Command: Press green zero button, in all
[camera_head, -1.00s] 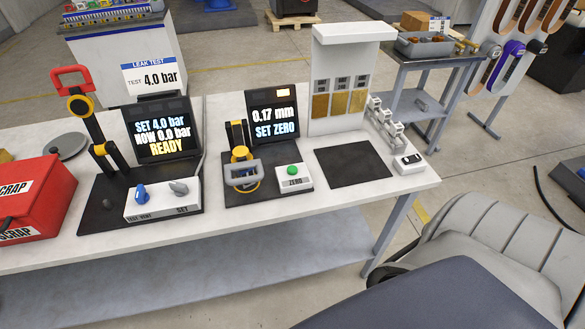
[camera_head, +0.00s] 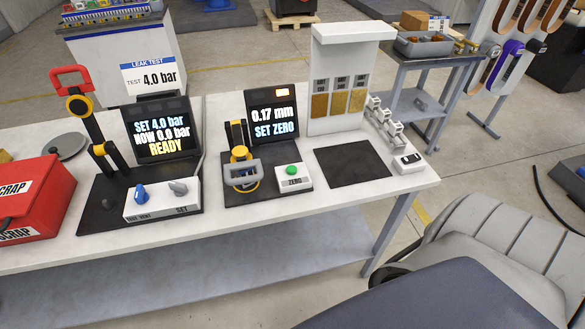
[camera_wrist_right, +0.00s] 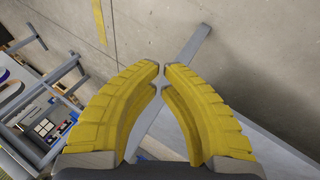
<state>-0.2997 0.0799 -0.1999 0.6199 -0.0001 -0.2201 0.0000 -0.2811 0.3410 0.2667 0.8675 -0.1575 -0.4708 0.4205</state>
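The green zero button (camera_head: 291,170) sits on top of a small white box labelled ZERO (camera_head: 294,179), in front of a gauge screen (camera_head: 273,118) reading "0.17 mm SET ZERO". Nothing touches the button. My right gripper (camera_wrist_right: 162,69) shows only in the right wrist view. Its yellow fingers curve together with the tips almost meeting, and nothing is between them. It hangs over the floor and a grey bar, away from the button. My left gripper is not in view.
A yellow clamp gauge with a grey handle (camera_head: 243,173) stands left of the button box. A leak test station (camera_head: 162,199) and red scrap bin (camera_head: 36,200) are further left. A dark mat (camera_head: 352,165) lies to the right, with a small white device (camera_head: 408,163) beyond it.

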